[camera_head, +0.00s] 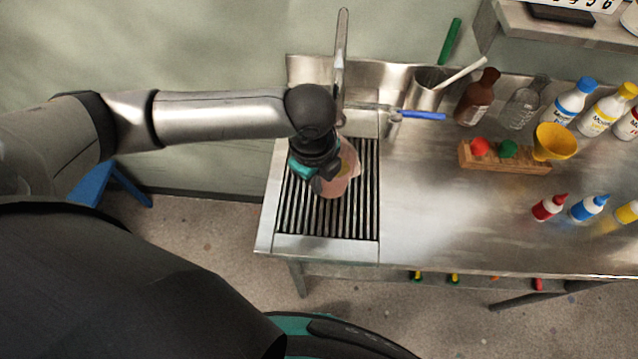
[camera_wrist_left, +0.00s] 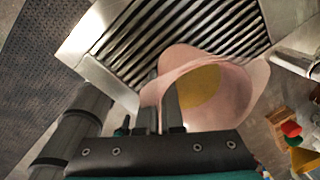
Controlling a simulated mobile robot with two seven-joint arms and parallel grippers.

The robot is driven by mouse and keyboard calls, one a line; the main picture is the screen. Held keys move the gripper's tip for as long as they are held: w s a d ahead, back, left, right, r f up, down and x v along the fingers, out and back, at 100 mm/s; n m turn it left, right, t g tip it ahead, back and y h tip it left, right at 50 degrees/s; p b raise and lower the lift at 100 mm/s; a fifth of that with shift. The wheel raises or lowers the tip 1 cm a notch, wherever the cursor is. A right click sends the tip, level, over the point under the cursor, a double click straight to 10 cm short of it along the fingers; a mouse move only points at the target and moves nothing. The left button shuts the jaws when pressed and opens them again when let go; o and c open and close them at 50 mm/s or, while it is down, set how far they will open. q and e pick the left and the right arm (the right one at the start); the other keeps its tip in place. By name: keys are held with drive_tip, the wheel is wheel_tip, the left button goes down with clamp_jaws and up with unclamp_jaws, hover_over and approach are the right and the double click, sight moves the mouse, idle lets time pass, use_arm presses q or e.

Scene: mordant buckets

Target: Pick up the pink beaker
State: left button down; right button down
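The pink beaker (camera_head: 335,186) is at the slatted drain rack at the left end of the steel bench, partly hidden by my left gripper. In the left wrist view the beaker (camera_wrist_left: 235,92) shows its open mouth and a yellow patch inside. My left gripper (camera_head: 318,180) comes down over the beaker's left side. In the wrist view its fingers (camera_wrist_left: 163,95) are close together at the beaker's near wall, with a narrow strip of pink between them. Whether the beaker's base touches the slats is hidden. My right gripper is not in view.
A tall faucet (camera_head: 341,50) stands behind the rack. A steel cup (camera_head: 428,90) with rods, a brown bottle (camera_head: 477,98) and other bottles line the back.

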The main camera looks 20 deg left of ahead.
use_arm(q)
drive_tip(key=s+d, duration=0.2)
drive_tip(key=s, duration=0.6)
drive_tip(key=s+d, duration=0.3)
drive_tip(key=s, duration=0.6)
